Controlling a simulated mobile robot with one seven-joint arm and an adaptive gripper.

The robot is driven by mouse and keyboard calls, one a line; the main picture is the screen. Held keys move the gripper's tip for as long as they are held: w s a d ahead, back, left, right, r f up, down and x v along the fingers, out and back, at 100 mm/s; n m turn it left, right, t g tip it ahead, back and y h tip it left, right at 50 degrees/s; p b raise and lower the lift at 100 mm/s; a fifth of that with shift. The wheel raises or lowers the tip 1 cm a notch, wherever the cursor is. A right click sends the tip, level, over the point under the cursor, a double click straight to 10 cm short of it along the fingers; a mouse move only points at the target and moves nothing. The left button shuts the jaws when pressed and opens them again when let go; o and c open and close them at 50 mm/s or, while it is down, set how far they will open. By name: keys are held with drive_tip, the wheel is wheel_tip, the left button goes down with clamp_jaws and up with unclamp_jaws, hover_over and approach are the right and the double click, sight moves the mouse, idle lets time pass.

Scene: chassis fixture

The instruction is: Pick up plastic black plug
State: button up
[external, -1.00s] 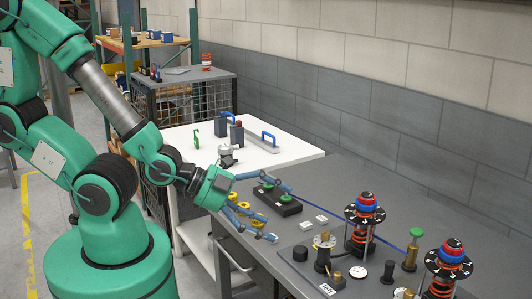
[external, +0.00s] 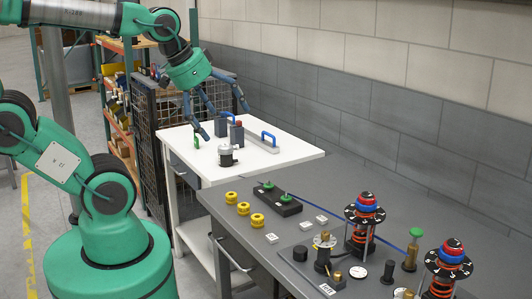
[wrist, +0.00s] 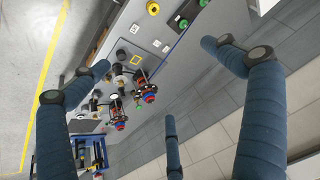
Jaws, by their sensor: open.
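A short black plug (external: 300,253) stands on the grey fixture plate at the front of the grey workbench in the external view, left of a brass-topped black cylinder (external: 322,258). In the wrist view the fixture parts are small, and I cannot surely tell the plug from other dark parts. My gripper (external: 222,118) is open and empty, its blue fingers spread above the white table, well behind and left of the plug. The fingers also frame the wrist view (wrist: 155,70).
Two red-and-blue-topped spring posts (external: 365,215) (external: 451,258) rise right of the plug. Several yellow rings (external: 244,208) and a black box with green buttons (external: 277,200) lie behind it.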

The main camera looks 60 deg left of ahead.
drive_tip(key=shift+s+a+r+n, duration=0.7)
drive_tip(key=shift+s, duration=0.05)
drive_tip(key=c, duration=1.5)
drive_tip(key=shift+w, duration=0.1)
